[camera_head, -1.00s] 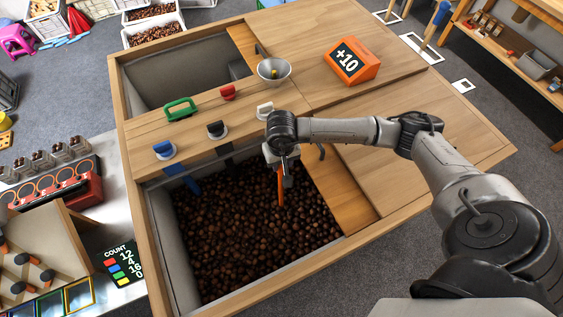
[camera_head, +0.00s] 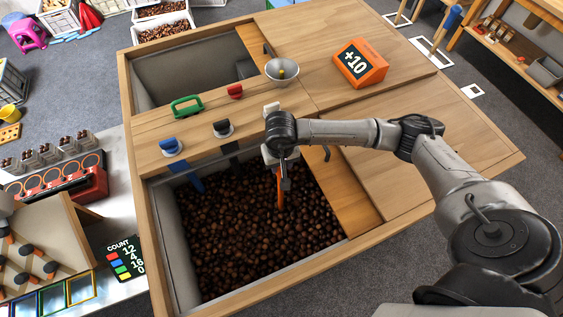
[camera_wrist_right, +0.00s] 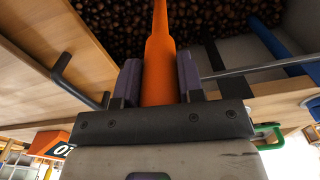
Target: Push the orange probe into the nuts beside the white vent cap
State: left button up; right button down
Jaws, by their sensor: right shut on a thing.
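The orange probe (camera_head: 280,188) is held upright by my right gripper (camera_head: 284,172) over the bin of dark nuts (camera_head: 245,225). In the right wrist view the orange probe (camera_wrist_right: 160,60) sits between the two fingers of the right gripper (camera_wrist_right: 158,82), pointing toward the nuts. Its lower end is at or just above the nut surface; I cannot tell if it touches. The white vent cap (camera_head: 271,109) shows on the wooden divider, just behind my right wrist and partly hidden by it. My left gripper is not in view.
Blue (camera_head: 171,146), black (camera_head: 221,128), red (camera_head: 235,91) and green (camera_head: 187,106) handled items sit on the divider. A grey bowl (camera_head: 282,72) and an orange "+10" block (camera_head: 360,63) are on the wooden top. The bin's wooden rim (camera_head: 150,240) surrounds the nuts.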

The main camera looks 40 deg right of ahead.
jog(key=shift+r+p, duration=0.6)
jog(key=shift+r, duration=0.7)
jog(key=shift+r+p, duration=0.85)
jog(key=shift+r, duration=1.05)
jog(key=shift+r+p, duration=0.95)
jog(key=shift+r, duration=1.35)
